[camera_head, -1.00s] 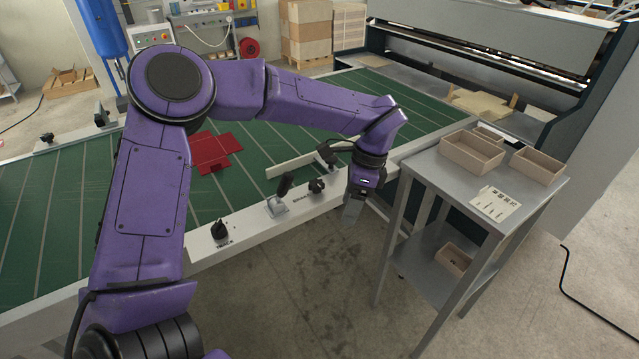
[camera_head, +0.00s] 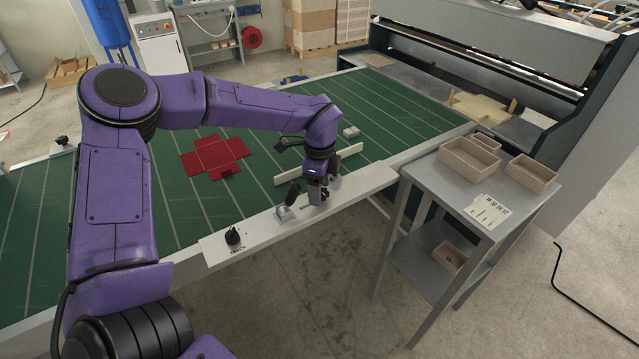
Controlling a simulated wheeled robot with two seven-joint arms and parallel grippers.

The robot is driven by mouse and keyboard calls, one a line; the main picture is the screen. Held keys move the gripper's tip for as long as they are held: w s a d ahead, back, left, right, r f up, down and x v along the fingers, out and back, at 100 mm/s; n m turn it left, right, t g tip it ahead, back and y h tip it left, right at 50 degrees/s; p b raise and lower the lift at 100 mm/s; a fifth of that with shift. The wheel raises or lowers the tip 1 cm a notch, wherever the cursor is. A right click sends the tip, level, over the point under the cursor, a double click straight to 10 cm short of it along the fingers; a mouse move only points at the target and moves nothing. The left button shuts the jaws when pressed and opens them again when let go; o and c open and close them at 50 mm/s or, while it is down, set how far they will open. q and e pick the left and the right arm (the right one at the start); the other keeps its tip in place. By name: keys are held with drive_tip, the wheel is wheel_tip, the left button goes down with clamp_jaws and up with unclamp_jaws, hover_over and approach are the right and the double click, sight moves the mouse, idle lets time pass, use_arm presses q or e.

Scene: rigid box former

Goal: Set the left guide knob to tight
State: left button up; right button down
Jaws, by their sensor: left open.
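My left gripper (camera_head: 318,193) points down at the white front rail (camera_head: 217,247), beside the lever (camera_head: 293,194). It is open, its fingers at the place of a small black knob, which the gripper hides; I cannot tell if they touch it. Another black knob (camera_head: 233,236) stands clear on the rail further left, by a "TRACK" label. The pale guide bar (camera_head: 345,155) lies on the green table behind the gripper. I cannot tell for sure which knob is the left guide knob, nor its setting. My right gripper is not in view.
A red flat box blank (camera_head: 215,155) lies on the green table (camera_head: 265,185). A grey side table (camera_head: 440,185) with small trays (camera_head: 471,157) stands to the right. The floor in front of the rail is clear.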

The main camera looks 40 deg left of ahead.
use_arm(q)
drive_tip(key=c, duration=1.1)
drive_tip(key=shift+o, duration=0.2)
drive_tip(key=shift+w+m, duration=0.1)
drive_tip(key=shift+m, duration=0.2)
drive_tip(key=m, duration=0.3)
drive_tip(key=shift+m, duration=0.3)
drive_tip(key=m, duration=0.4)
drive_tip(key=shift+w+m, duration=0.1)
drive_tip(key=shift+m, duration=0.2)
drive_tip(key=m+p, duration=0.1)
drive_tip(key=m, duration=0.3)
drive_tip(key=shift+d+r+m, duration=0.1)
drive_tip(key=shift+m, duration=0.2)
drive_tip(key=shift+w+m+p, duration=0.1)
drive_tip(key=shift+m+p, duration=0.65)
drive_tip(key=shift+m, duration=1.45)
